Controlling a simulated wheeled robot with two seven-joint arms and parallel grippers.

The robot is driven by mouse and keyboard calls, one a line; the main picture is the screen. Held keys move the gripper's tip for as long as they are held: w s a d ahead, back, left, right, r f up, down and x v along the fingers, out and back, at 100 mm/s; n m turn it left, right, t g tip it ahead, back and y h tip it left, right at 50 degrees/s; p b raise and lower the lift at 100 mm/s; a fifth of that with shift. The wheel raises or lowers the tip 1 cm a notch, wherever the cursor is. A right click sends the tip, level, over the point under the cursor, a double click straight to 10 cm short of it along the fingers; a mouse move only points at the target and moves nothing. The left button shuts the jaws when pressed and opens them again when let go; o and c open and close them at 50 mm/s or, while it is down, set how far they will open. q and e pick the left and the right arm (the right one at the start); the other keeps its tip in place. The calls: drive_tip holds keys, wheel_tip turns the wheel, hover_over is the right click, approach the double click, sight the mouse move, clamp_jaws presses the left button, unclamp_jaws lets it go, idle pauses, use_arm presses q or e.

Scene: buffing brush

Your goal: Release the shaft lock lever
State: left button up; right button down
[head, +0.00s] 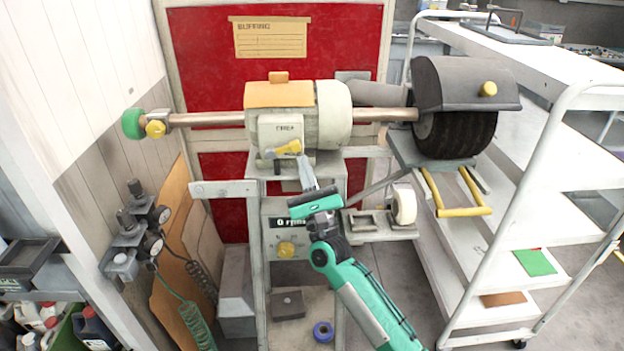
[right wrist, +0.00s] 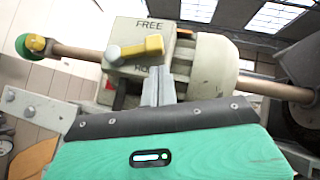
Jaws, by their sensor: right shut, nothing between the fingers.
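The yellow shaft lock lever (head: 288,147) is on the front of the cream lock housing (head: 280,130) of the buffing machine. In the right wrist view the lever (right wrist: 135,49) lies nearly level, its knob end to the right and slightly higher than its pivot. The word FREE is above it; lettering below is partly hidden by my fingers. My right gripper (head: 304,160) is shut and empty, its fingers pointing up just below the lever's knob end. In the right wrist view the fingertips (right wrist: 158,72) are close under the knob; I cannot tell whether they touch. My left gripper is not in view.
A copper shaft (head: 215,119) runs left from the motor to a green knob (head: 133,123). A dark brush (head: 455,133) under a grey hood is at right. A white roll (head: 404,204) stands on a shelf beside my right arm. A white cart (head: 540,180) is further right.

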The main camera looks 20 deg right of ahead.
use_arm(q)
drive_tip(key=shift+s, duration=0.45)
use_arm(e)
drive_tip(key=shift+a+r, duration=0.2)
drive_tip(key=shift+r, duration=0.3)
use_arm(q)
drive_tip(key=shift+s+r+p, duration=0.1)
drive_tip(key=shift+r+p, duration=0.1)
drive_tip(key=shift+p, duration=0.1)
use_arm(e)
drive_tip(key=shift+r+n+y, duration=0.2)
drive_tip(key=shift+n+y, duration=0.2)
